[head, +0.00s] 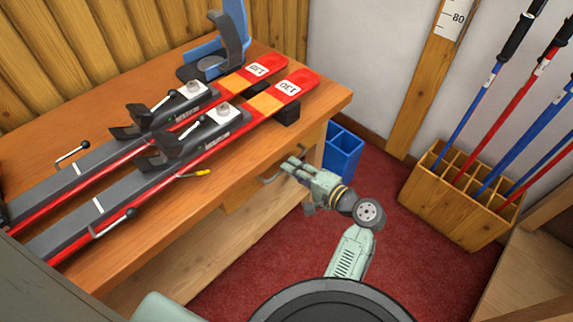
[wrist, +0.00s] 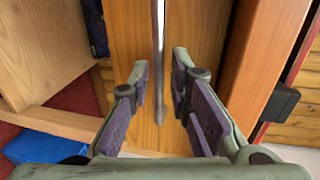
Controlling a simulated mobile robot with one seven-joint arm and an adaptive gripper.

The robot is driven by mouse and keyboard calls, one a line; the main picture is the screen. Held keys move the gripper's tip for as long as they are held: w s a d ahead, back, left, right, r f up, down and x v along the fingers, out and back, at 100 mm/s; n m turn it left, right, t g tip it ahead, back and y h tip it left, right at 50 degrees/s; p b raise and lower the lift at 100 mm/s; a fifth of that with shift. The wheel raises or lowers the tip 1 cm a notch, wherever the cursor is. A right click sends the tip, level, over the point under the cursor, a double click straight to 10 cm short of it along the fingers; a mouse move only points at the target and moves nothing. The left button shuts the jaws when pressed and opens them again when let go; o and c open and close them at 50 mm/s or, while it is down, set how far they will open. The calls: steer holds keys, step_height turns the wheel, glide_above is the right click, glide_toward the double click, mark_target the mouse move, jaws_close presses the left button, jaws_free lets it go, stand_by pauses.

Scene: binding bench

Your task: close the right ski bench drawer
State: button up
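The right drawer (head: 243,192) of the ski bench sits under the bench top, its wooden front mostly hidden behind my gripper and the top's edge. I cannot tell how far out it stands. Its metal bar handle (head: 268,180) shows just left of my fingertips. My gripper (head: 288,167) is at the drawer front, below the top's right end. In the wrist view the drawer front (wrist: 186,45) fills the middle, with the handle (wrist: 158,60) running between the fingers. My gripper (wrist: 160,85) is open there, its purple pads apart; no contact with the handle is clear.
The bench top (head: 325,98) carries two red skis (head: 262,72) and a blue boot-like holder (head: 215,50). A blue bin (head: 343,150) stands on the red floor behind my gripper. A wooden pole rack (head: 450,210) stands to the right, with clear carpet between.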

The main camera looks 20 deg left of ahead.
steer(key=v, duration=0.8)
steer(key=shift+d, duration=0.35)
steer(key=shift+s, duration=0.1)
